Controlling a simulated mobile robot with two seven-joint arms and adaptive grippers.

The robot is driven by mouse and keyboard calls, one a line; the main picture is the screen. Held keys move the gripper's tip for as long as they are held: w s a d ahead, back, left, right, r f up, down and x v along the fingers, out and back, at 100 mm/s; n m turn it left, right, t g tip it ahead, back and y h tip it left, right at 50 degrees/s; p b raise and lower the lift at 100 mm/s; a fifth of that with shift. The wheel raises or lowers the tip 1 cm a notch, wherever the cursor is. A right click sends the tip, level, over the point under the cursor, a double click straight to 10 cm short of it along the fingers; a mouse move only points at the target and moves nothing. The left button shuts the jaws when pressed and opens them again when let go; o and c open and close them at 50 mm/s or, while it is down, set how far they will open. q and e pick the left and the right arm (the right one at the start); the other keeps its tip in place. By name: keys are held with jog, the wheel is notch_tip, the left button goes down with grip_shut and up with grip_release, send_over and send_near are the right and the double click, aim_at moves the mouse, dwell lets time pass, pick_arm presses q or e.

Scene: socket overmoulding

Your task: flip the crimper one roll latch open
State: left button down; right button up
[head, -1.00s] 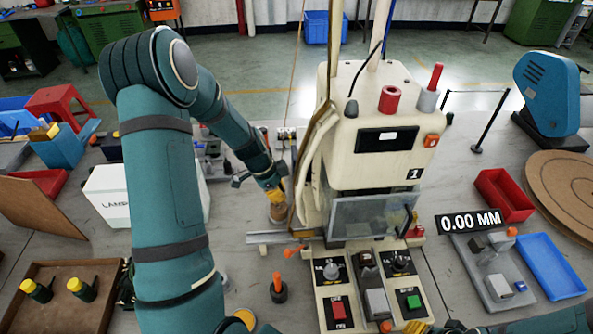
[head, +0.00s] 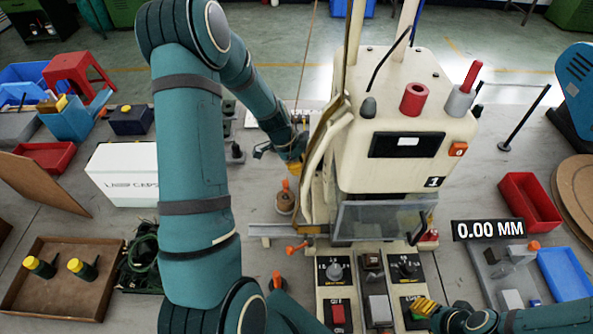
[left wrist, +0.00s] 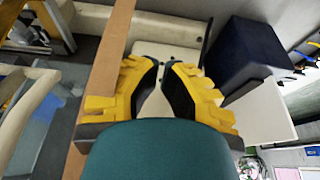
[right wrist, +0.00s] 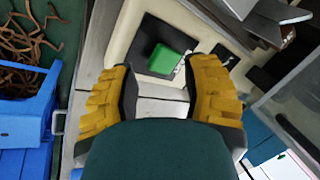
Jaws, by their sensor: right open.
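Crimper one (head: 400,170) is the cream machine marked 1. I cannot pick out its roll latch for certain. An orange-tipped lever (head: 297,248) sticks out at the machine's lower left. My left gripper (head: 297,166) is beside the machine's left side, by a tan strip that also shows in the left wrist view (left wrist: 108,60). Its fingertips (left wrist: 161,68) are drawn close together with nothing visible between them. My right gripper (head: 424,308) is at the front control panel. In the right wrist view its fingers (right wrist: 158,85) are apart, with the green button (right wrist: 172,60) beyond them.
A clear guard (head: 385,218) covers the machine's front. An orange-topped post (head: 285,200) stands below my left gripper. A white box (head: 122,174) and a brown tray (head: 60,305) lie left. Red (head: 528,200) and blue (head: 566,275) trays lie right.

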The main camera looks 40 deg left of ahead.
aim_at(286, 183)
jog(key=shift+f, duration=0.15)
pick_arm(q)
notch_tip(286, 183, down, 8)
jog(key=shift+f, duration=0.1)
pick_arm(e)
jog(key=shift+r, duration=0.2)
pick_arm(q)
jog(key=shift+s+a, duration=0.3)
jog(key=shift+a, duration=0.1)
pick_arm(e)
jog(key=shift+f, duration=0.1)
